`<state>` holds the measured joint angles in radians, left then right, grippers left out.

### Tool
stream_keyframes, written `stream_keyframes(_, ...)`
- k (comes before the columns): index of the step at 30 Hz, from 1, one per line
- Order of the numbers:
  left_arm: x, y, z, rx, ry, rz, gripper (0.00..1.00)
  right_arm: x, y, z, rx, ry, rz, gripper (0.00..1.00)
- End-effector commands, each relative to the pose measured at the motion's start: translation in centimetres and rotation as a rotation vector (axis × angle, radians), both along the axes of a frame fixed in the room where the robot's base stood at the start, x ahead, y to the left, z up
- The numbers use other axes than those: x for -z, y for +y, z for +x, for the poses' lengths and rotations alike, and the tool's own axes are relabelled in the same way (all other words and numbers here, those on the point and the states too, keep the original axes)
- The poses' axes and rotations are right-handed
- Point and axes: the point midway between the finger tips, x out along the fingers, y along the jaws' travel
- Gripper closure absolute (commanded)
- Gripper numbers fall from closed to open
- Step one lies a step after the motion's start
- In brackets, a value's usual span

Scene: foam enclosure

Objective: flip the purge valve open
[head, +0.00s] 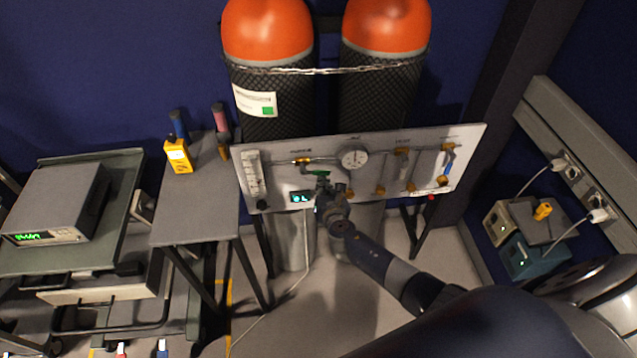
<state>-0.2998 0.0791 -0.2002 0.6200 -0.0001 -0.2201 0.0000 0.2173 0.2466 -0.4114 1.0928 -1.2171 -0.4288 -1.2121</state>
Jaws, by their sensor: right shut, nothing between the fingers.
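A pale gas panel (290,183) stands in front of two gas cylinders. A valve with a green handle (321,173) sits on its left half, just below a brass fitting (302,161). A blue-handled valve (449,162) is at the panel's right end. The labels are too small to read, so I cannot tell from them which is the purge valve. My right gripper (323,187) is shut and empty, right at the green handle; I cannot tell if it touches it. It hides what lies behind it. My left gripper is not in view.
A round gauge (354,157), a flowmeter (254,172) and a small lit display (300,198) are on the panel. Cylinders with orange tops (266,30) are chained behind. A grey side table (195,215) with a yellow meter (178,156) stands left. A hose runs down to the floor.

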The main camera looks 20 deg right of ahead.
Motion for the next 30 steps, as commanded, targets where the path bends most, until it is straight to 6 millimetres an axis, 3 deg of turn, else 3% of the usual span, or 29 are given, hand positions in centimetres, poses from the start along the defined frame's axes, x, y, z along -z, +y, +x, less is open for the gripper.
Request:
stream_keyframes(10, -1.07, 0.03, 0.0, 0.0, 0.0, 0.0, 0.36, -1.02, -0.6, -0.1, 0.001, -0.002, 0.002, 1.0)
stream_keyframes(30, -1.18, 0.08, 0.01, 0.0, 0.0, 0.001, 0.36, -1.2, -0.76, -0.09, 0.002, -0.005, 0.004, 1.0)
